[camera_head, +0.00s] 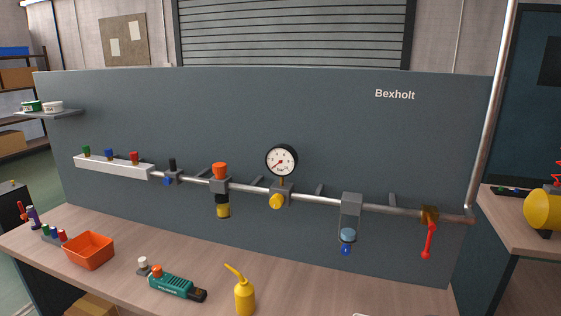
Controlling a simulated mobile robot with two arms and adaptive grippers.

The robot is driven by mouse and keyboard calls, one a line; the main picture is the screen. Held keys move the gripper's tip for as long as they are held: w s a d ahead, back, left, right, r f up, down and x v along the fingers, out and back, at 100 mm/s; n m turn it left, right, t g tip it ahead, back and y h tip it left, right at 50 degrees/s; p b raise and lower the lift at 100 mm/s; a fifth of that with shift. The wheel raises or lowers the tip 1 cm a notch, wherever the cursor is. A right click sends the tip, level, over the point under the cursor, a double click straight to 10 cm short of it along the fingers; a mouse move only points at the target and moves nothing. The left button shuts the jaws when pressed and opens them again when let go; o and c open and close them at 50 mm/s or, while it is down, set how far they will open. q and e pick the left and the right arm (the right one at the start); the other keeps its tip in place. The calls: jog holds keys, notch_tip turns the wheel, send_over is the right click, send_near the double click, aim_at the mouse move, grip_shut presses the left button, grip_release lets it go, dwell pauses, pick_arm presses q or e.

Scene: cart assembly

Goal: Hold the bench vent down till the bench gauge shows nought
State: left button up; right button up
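The bench gauge (281,160) is a round white dial with a black rim. It stands on the pipe in the middle of the dark panel. A red needle shows on it, but its reading is too small to tell. A yellow knob (277,201) sits on the grey block below the gauge. Further left on the pipe are a small fitting with a black top (172,164) and blue part, and a regulator with an orange knob (220,170). I cannot tell which part is the bench vent. Neither of my grippers is in view.
A filter bowl with a blue bottom (347,236) and a red lever (429,240) hang from the pipe's right half. On the bench (310,288) stand an orange bin (88,250), a green tool (172,285) and a yellow oil can (244,296). A white manifold (110,167) is left.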

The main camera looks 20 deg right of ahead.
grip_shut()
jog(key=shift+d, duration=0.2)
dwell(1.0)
